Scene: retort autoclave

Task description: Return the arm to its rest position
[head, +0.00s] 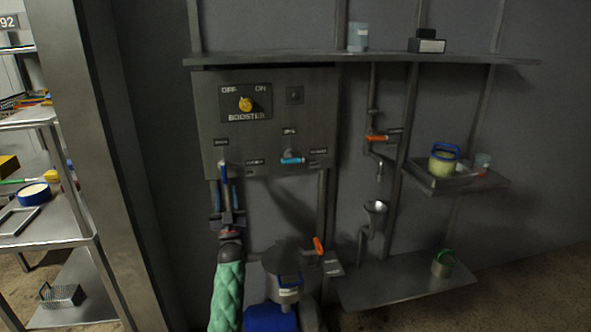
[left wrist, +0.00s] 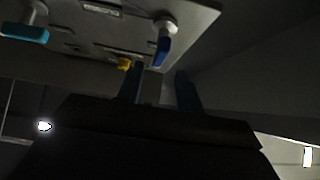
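My left arm rises from the bottom of the head view in a green padded sleeve (head: 227,295). My left gripper (head: 227,188) points up in front of the lower left of the grey control panel (head: 213,120). In the left wrist view, its two blue fingers (left wrist: 159,80) stand apart with nothing visible between them. A blue-handled lever (left wrist: 163,50) is just beyond the fingertips; whether they touch it is hard to tell. My right gripper is not in view.
The panel carries a yellow booster knob (head: 245,105) and a light-blue valve handle (head: 291,160). A grey pot (head: 284,292), an orange lever (head: 318,245) and a funnel (head: 376,208) are to the right. A metal rack (head: 60,190) stands left, and a shelf (head: 290,60) runs above.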

